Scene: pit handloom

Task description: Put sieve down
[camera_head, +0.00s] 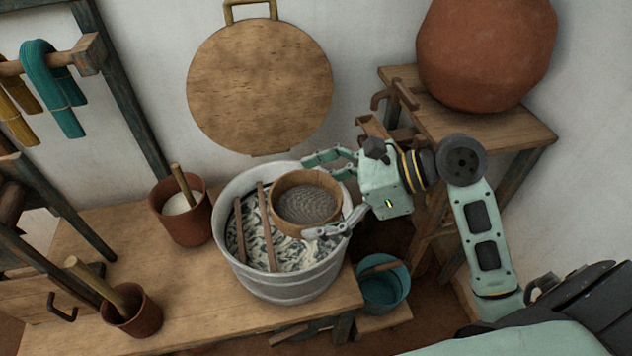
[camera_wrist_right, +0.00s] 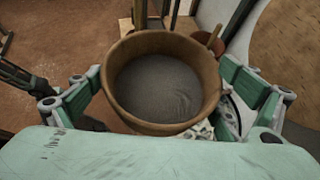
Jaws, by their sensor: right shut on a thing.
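The sieve (camera_head: 306,203) is a round wooden hoop with a grey mesh bottom. It is over the right part of a large grey metal tub (camera_head: 292,288), which holds a pale, dark-streaked mass. I cannot tell whether the sieve touches the tub or the sticks. My right gripper (camera_head: 318,197) reaches in from the right with a finger on either side of the sieve, shut on it. In the right wrist view the sieve (camera_wrist_right: 162,126) fills the middle, between the green fingers. My left gripper is not in view.
Two wooden sticks (camera_head: 267,232) lie across the tub at left. Brown pots (camera_head: 181,222) with handles stand on the wooden bench (camera_head: 190,290) left of it. A teal bucket (camera_head: 383,290) is lower right. A round wooden board (camera_head: 260,85) leans behind. A clay jar (camera_head: 487,55) stands at upper right.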

